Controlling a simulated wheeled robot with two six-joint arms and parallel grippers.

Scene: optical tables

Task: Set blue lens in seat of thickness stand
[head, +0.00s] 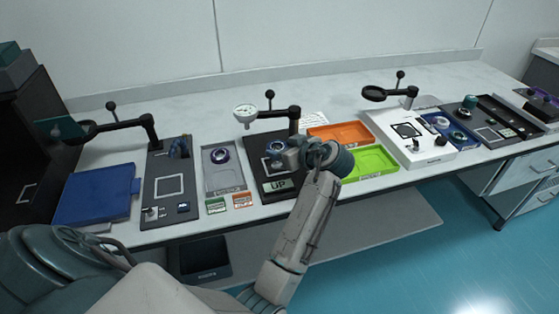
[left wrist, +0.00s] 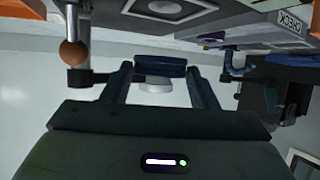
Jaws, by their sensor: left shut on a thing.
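My left gripper (head: 284,155) reaches in from the right over this base, below the gauge arm. It is shut on the blue lens (head: 277,146). In the left wrist view the blue lens (left wrist: 160,67) lies edge-on between the two fingertips (left wrist: 160,72). The seat is largely hidden by the gripper and lens; I cannot tell whether they touch. My right gripper is not in view.
A grey tray (head: 236,181) with a round lens (head: 220,155) stands left of the base. Orange (head: 342,135) and green (head: 371,162) trays are to its right. A white station (head: 415,151) with a magnifier stands further right. Small label cards lie at the front edge.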

